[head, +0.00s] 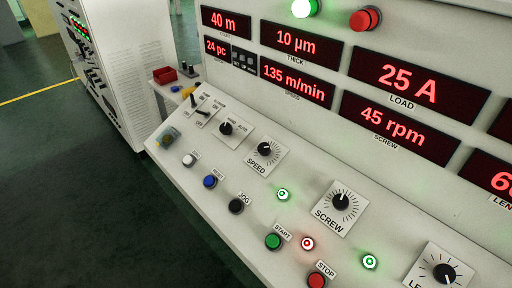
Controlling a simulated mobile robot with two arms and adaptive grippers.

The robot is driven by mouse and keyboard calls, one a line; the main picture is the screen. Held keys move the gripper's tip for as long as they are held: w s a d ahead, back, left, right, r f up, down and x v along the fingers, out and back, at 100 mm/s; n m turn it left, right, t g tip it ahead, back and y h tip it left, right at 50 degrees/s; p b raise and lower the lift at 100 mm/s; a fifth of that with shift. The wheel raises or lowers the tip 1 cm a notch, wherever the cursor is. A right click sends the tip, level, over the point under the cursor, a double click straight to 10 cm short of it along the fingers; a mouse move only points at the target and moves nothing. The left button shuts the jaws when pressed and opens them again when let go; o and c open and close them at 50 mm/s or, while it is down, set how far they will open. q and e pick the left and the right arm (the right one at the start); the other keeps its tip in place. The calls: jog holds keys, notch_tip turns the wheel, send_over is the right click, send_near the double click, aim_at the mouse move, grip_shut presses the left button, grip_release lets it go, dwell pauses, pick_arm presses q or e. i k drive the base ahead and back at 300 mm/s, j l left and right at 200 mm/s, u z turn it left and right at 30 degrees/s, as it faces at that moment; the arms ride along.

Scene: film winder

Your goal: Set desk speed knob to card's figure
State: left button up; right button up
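The speed knob (265,149) is a round black knob on a square white plate marked SPEED, with a dial of tick marks around it. It sits on the sloping desk panel (215,250), left of the screw knob (341,202). A red display (296,83) above it reads 135 m/min. The exact tick the knob points at is too small to tell. I see no card with a figure that I can read. Neither of my grippers is in view, and nothing touches the knob.
Near the speed knob are a manual/auto switch (226,128), white (189,160), blue (210,181) and black (236,205) buttons, and a green lamp (283,195). A green start button (273,241) and red stop button (317,280) are lower. Open floor lies left.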

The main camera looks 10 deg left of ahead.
aim_at(264, 149)
jog(key=i+j+z, duration=0.15)
jog(key=j, duration=0.5)
jog(key=i+j+z, duration=0.15)
jog(key=j, duration=0.55)
jog(key=i+j+z, duration=0.15)
jog(key=j, duration=0.6)
jog(key=i+j+z, duration=0.15)
jog(key=j, duration=0.6)
jog(key=i+j+z, duration=0.15)
jog(key=j, duration=0.6)
jog(key=z, duration=1.5)
